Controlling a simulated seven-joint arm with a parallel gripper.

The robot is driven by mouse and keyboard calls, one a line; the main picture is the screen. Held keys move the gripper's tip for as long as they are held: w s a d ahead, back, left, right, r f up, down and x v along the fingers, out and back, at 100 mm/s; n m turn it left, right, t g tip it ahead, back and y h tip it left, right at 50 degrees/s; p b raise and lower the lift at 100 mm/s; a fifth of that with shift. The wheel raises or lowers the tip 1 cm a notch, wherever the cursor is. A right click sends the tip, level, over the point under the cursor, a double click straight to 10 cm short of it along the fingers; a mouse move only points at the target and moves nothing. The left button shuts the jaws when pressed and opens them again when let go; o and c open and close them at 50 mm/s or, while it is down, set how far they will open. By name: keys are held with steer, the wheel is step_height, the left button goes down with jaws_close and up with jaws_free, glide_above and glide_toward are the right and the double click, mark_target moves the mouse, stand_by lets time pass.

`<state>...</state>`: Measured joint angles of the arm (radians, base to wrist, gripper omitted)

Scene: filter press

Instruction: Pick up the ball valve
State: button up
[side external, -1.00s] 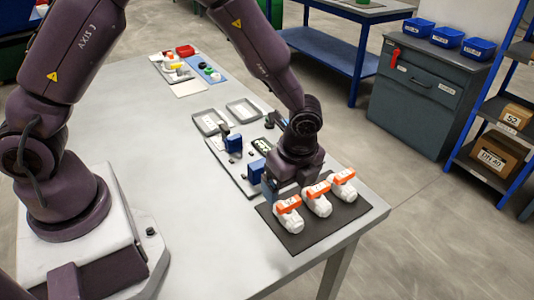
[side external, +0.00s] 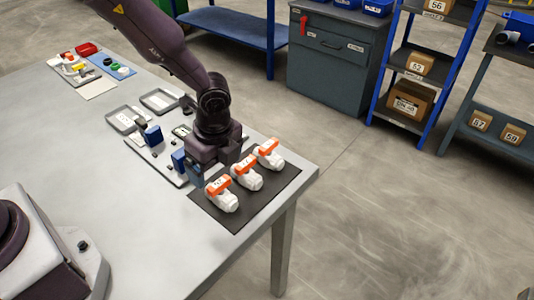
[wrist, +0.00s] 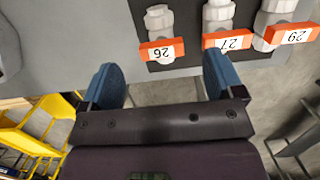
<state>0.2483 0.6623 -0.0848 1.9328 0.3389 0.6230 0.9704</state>
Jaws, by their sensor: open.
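Three white ball valves with orange handles lie in a row on a dark mat (side external: 242,214) at the table's near right corner. In the side view they are the near valve (side external: 224,199), the middle valve (side external: 247,178) and the far valve (side external: 268,155). In the wrist view their handle labels appear upside down: valve 26 (wrist: 160,50), valve 27 (wrist: 218,17) and valve 29 (wrist: 272,20). My gripper (side external: 211,165) is beside the row, on its left in the side view. In the wrist view my gripper (wrist: 162,75) has its blue fingers wide apart with nothing between them.
A pale board with blue blocks (side external: 153,135) lies left of my gripper, with grey trays (side external: 123,120) behind it. A blue sheet and small coloured parts (side external: 118,68) are at the far end. The table's left side is bare. Its right edge runs close to the mat.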

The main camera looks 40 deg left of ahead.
mark_target(268, 144)
steer(key=shift+c, duration=0.2)
steer(key=shift+c, duration=1.4)
steer(key=shift+n+h, duration=0.5)
steer(key=w, duration=0.9)
steer(key=shift+w+r, duration=0.15)
steer(key=shift+w, duration=0.1)
steer(key=w+r+h, duration=0.1)
steer(key=w+r, duration=0.4)
steer(key=w, duration=0.2)
steer(key=shift+m, duration=0.5)
steer(key=f, duration=0.8)
steer(key=s+f, duration=0.1)
steer(key=f, duration=0.3)
steer(key=shift+d+f, duration=0.15)
steer(key=shift+f, duration=0.2)
